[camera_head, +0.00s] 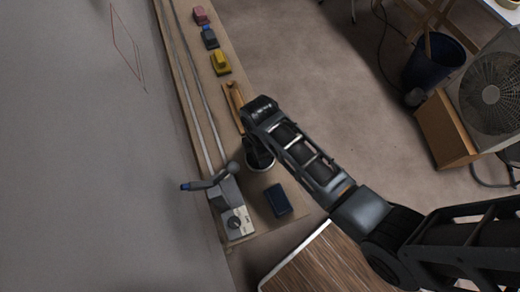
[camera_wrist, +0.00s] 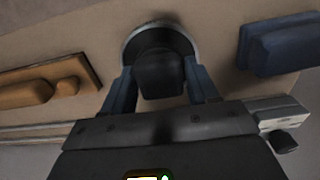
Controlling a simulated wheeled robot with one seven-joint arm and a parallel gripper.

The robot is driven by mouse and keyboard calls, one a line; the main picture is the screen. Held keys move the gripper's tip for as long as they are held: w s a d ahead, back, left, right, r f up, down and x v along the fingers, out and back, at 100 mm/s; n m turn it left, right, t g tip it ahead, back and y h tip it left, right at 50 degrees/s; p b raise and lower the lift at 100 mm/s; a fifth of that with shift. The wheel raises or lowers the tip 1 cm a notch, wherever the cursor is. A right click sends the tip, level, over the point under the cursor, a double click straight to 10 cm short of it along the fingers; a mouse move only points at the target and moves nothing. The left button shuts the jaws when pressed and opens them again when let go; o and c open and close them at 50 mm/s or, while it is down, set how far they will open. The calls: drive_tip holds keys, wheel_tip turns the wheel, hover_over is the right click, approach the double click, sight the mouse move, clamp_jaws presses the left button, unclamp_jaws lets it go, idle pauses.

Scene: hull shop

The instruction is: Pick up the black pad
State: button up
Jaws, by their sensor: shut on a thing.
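The black pad (camera_wrist: 160,68) is a dark, rounded block in the wrist view, in front of a round dark piece with a pale rim (camera_wrist: 128,44). My gripper (camera_wrist: 162,88) has one finger on each side of the block and is shut on it. In the head view, the round piece with the pale rim (camera_head: 261,166) shows just below the end of my arm, which hides most of the gripper and the pad. I cannot tell whether the pad is clear of the board.
A dark blue block (camera_head: 277,200) and a grey device with a lever (camera_head: 235,216) are close by. A wooden block (camera_head: 234,105) lies above, then yellow (camera_head: 221,64), blue (camera_head: 209,38) and red (camera_head: 200,16) blocks along the narrow board. Open floor (camera_head: 320,100) lies right.

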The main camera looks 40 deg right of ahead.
drive_tip(key=shift+r, duration=0.1)
drive_tip(key=shift+r, duration=0.65)
wheel_tip(320, 180, up, 3)
drive_tip(key=shift+d+f, duration=0.1)
drive_tip(key=s+d+r, duration=0.3)
drive_tip(key=d+r, duration=0.3)
drive_tip(key=d, duration=0.5)
drive_tip(key=shift+r, duration=0.35)
drive_tip(key=shift+s, duration=0.1)
